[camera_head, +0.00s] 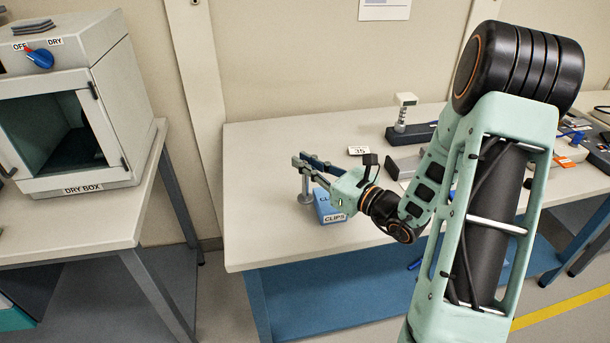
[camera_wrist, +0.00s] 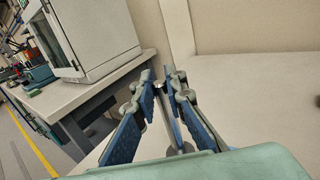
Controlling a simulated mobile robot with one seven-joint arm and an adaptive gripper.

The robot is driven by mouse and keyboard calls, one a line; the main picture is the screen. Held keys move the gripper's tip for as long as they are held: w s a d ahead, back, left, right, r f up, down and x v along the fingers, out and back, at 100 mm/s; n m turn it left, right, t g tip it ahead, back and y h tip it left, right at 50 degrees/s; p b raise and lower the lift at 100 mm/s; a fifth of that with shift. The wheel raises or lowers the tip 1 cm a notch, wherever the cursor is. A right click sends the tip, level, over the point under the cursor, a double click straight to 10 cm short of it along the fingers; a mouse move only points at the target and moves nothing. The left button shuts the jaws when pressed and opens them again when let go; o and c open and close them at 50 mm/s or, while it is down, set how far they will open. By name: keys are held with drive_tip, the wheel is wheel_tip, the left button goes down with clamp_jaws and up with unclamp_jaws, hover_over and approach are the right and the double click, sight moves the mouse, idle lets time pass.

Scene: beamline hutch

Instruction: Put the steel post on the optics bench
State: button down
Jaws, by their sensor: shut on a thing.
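The steel post (camera_head: 306,187) is a thin grey upright rod with a round foot. It is at the left part of the pale bench (camera_head: 262,170); I cannot tell whether its foot touches the top. My gripper (camera_head: 305,165) reaches in from the right and is shut on the post's upper part. I cannot tell for sure whether this bench is the optics bench.
A blue CLIPS box (camera_head: 332,214) stands right beside the post, under my gripper. A card marked 35 (camera_head: 359,150) and a dark-based device (camera_head: 403,118) lie farther back and right. A drybox (camera_head: 66,110) stands on a separate left table (camera_head: 100,222). The bench's front left is clear.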

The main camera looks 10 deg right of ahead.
sight(305, 181)
drive_tip(key=shift+w+f+b, duration=0.15)
drive_tip(key=shift+f, duration=0.75)
drive_tip(key=shift+w+f+b, duration=0.15)
drive_tip(key=shift+f, duration=0.85)
drive_tip(key=shift+f, duration=0.15)
drive_tip(key=c, duration=2)
unclamp_jaws()
drive_tip(key=shift+o, duration=0.2)
